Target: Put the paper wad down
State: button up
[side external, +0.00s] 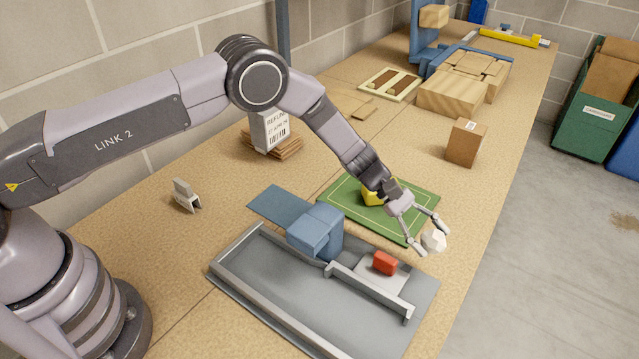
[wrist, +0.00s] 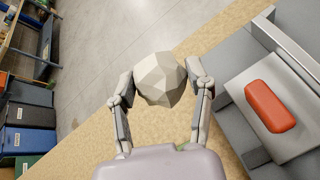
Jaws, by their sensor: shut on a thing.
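The paper wad (side external: 434,240) is a white, faceted ball. My gripper (side external: 432,242) is shut on it, with one finger on each side. In the wrist view the wad (wrist: 161,79) sits between the two fingertips (wrist: 160,85), with the bench edge and floor behind it. In the side view the wad is close to the bench's front edge, right of the green mat's near corner. It appears to be held above the bench, but the exact height is hard to tell.
A grey tray (side external: 290,300) with a red block (side external: 386,262) lies near my gripper. A green mat (side external: 340,191) carries a yellow object (side external: 373,195) partly hidden by my arm. A cardboard box (side external: 466,142) stands farther back. Bare bench (side external: 480,200) lies between box and wad.

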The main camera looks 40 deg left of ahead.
aim_at(429, 264)
jog(key=shift+w+d+f, duration=0.35)
jog(key=shift+w+f, duration=0.1)
jog(key=shift+f, duration=0.2)
jog(key=shift+w+d+f, duration=0.3)
jog(key=shift+w+f, duration=0.1)
jog(key=shift+f, duration=0.2)
jog(key=shift+w+d+f, duration=0.15)
jog(key=shift+f, duration=1.55)
jog(key=o, duration=0.8)
jog(key=shift+f, duration=0.1)
jog(key=shift+o, duration=0.2)
